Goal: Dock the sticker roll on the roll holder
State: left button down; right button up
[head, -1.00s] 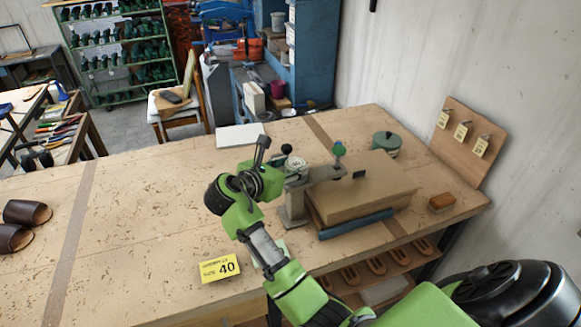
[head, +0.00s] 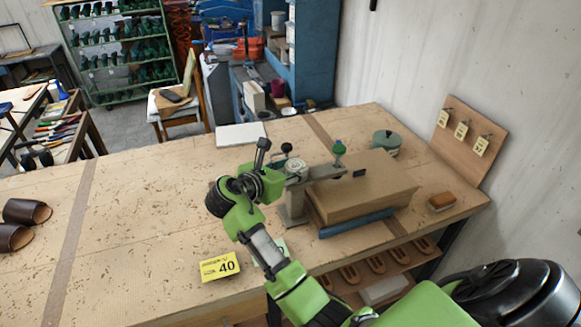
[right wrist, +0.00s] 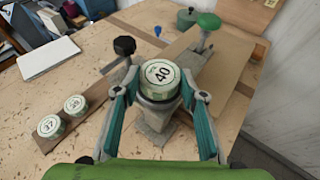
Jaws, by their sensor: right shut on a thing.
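A small white sticker roll with a "40" label (right wrist: 159,77) is between the fingers of my right gripper (right wrist: 160,92) in the right wrist view. The gripper is shut on its sides, and the label faces up. In the head view the roll (head: 294,166) shows as a pale disc at the end of my right arm. A grey metal stand, apparently the roll holder (right wrist: 157,135), is directly below or beneath the roll. It also shows in the head view (head: 291,208). I cannot tell whether the roll touches it. My left gripper is not in view.
Two more rolls (right wrist: 50,126) (right wrist: 75,105) sit on a wooden strip at left. A lever with a green knob (head: 339,148) and a brown box (head: 360,190) stand right of the stand. A yellow "40" card (head: 220,266) lies in front.

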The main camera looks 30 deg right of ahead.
jog(key=shift+f, duration=0.3)
jog(key=o, duration=0.8)
jog(key=shift+o, duration=0.2)
jog(key=shift+a, duration=0.1)
